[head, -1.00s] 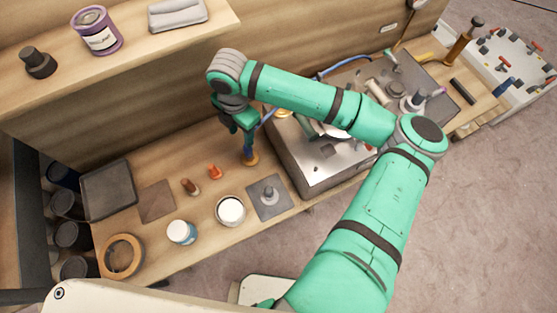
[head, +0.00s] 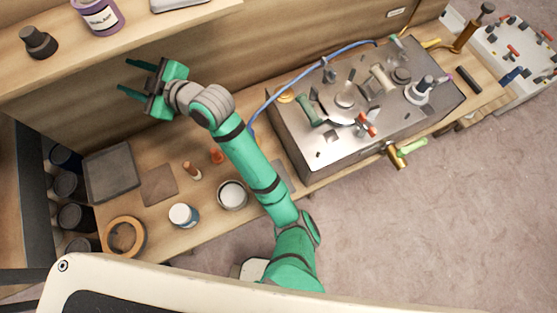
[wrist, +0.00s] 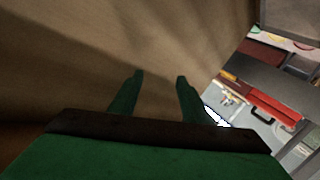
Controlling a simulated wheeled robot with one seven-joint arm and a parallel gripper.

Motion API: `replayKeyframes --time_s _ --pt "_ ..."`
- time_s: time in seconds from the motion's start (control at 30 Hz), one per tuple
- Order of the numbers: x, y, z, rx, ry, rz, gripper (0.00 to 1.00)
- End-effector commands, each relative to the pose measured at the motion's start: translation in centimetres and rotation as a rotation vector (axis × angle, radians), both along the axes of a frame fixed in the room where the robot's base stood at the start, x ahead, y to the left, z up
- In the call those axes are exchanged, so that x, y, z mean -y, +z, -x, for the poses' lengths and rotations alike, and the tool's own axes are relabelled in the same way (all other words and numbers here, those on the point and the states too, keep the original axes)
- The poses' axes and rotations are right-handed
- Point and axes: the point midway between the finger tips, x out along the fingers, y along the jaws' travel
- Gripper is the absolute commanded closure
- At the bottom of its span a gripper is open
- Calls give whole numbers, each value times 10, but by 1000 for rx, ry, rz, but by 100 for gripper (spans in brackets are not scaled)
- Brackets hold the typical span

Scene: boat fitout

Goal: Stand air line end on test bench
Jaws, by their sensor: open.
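The blue air line (head: 312,77) runs from the back right of the metal test bench (head: 296,149), over its back edge, down to the wooden worktop at the bench's left side. Its lower end is hidden behind my arm, so I cannot tell whether it stands upright. My gripper (head: 127,77) is open and empty, up at the left near the wooden back panel, well away from the line. In the wrist view, my gripper (wrist: 160,76) shows two spread fingers with nothing between them.
A white-topped jar (head: 184,215), an open tin (head: 232,195), a tape ring (head: 124,237) and a dark tray (head: 110,172) stand on the worktop. Tools and fittings crowd the bench top. A shelf with a purple can (head: 100,15) overhangs at upper left.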

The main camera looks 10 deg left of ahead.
Motion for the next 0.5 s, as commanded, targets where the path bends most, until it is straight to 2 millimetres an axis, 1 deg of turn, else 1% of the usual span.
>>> replayKeyframes --time_s 0.03,0.13,0.27,0.37,0.5 --pt "3 2 -2 -37 -44 -62 57" --pt "16 6 -10 -97 -141 -176 57" --pt "39 0 -18 -178 -271 -305 57" --pt "62 -11 -21 -238 -374 -392 57" --pt "97 -35 -19 -312 -521 -489 57"
